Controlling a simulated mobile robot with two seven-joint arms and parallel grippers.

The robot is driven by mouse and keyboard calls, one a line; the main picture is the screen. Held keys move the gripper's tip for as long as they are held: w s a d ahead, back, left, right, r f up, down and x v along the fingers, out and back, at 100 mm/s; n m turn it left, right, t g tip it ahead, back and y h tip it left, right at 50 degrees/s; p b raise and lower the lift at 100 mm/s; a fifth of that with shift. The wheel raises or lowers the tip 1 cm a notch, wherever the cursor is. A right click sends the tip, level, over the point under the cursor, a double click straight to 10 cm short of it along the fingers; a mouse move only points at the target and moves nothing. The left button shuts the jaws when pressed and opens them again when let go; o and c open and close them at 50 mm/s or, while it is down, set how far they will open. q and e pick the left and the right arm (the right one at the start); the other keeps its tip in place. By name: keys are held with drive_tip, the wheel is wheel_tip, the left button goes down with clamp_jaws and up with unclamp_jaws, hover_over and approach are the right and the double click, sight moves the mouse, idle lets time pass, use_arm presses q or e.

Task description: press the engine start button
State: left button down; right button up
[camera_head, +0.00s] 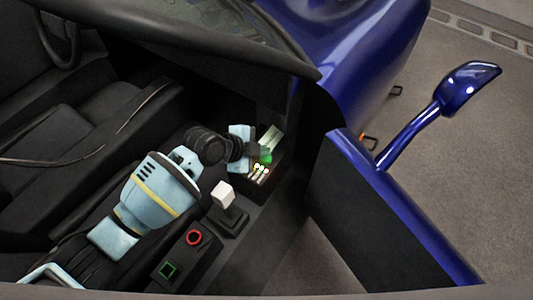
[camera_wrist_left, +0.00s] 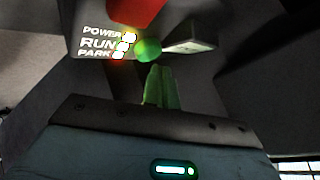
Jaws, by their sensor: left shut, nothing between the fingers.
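A round green button (camera_head: 265,156), apparently the engine start button, is on a small panel inside the blue car. It also shows in the left wrist view (camera_wrist_left: 148,50). My left gripper (camera_head: 254,150) is at this panel. In the left wrist view its fingers (camera_wrist_left: 161,72) are together, empty, tinted green, and point at the button from just below it in the picture. I cannot tell whether the fingertips touch the button. Beside the button are lit indicator lights (camera_wrist_left: 123,46) labelled POWER, RUN and PARK. My right gripper is not in view.
A red part (camera_wrist_left: 137,12) and a grey bracket (camera_wrist_left: 190,40) flank the button. A white-knobbed lever (camera_head: 222,194), a red ring (camera_head: 194,237) and a green square (camera_head: 168,270) are on the console. The open blue door (camera_head: 395,215) stands to the right; seats are left.

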sight(262, 159)
use_arm(q)
drive_tip(key=shift+r+p, duration=0.85)
drive_tip(key=shift+r, duration=0.35)
wheel_tip(262, 159, up, 4)
drive_tip(key=p, duration=0.2)
drive_tip(key=shift+f+p, duration=0.2)
drive_tip(key=shift+p, duration=0.15)
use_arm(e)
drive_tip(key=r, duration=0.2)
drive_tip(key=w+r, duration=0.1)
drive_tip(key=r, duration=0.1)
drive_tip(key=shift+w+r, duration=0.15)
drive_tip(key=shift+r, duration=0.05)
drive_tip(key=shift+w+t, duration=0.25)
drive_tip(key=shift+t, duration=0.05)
use_arm(q)
drive_tip(key=shift+s, duration=0.1)
